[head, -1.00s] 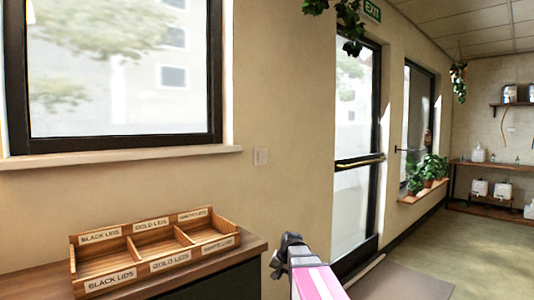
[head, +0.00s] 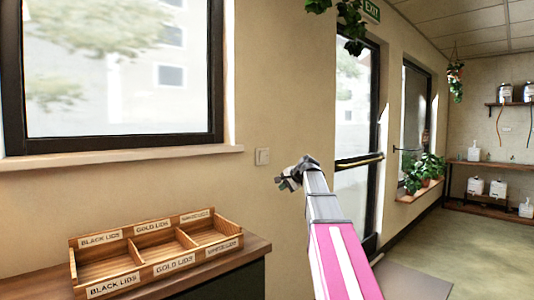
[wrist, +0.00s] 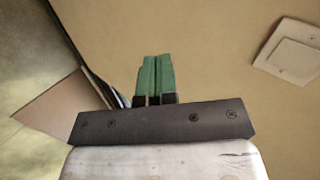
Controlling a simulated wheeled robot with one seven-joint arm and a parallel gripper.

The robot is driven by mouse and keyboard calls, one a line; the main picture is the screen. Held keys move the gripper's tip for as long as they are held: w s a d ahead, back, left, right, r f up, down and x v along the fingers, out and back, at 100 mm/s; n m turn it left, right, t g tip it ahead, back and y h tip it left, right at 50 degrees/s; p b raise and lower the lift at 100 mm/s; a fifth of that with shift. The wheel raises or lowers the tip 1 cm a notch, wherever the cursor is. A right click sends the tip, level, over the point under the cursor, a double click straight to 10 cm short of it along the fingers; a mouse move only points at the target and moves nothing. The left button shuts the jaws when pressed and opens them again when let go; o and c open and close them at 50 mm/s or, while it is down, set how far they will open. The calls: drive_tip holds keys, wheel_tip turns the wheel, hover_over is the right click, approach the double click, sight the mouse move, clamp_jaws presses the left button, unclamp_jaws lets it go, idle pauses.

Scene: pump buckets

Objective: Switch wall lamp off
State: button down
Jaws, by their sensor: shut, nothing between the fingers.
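A small pale wall switch (head: 262,156) is on the beige wall, right of the window and above the counter's right end. It also shows in the wrist view (wrist: 291,50) at the upper right, as a square plate with a raised rocker. My gripper (head: 279,181) is to the right of the switch and slightly lower in the head view, apart from it in the picture. In the wrist view its green fingertips (wrist: 155,60) are together with nothing between them, left of the switch. No wall lamp is in view.
A wooden lid tray (head: 155,250) with labelled compartments sits on the counter (head: 255,247) below the window. A glass door (head: 357,150) with a push bar is to the right. Potted plants (head: 425,172) stand on a sill farther back. Open floor lies at the right.

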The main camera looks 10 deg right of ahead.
wheel_tip(320, 180, up, 18)
drive_tip(key=w+d+m+t+y, duration=0.1)
drive_tip(key=m+t, duration=0.1)
drive_tip(key=shift+w+d, duration=0.3)
drive_tip(key=shift+d, duration=0.1)
drive_tip(key=shift+w, duration=0.1)
approach(264, 153)
wheel_tip(264, 153, down, 4)
drive_tip(key=w, duration=0.1)
drive_tip(key=w+a, duration=0.2)
drive_tip(key=w, duration=0.1)
drive_tip(key=shift+w+a+r, duration=0.2)
drive_tip(key=shift+a+r, duration=0.05)
drive_tip(key=shift+a, duration=0.15)
drive_tip(key=shift+w+a, duration=0.3)
drive_tip(key=shift+w, duration=0.1)
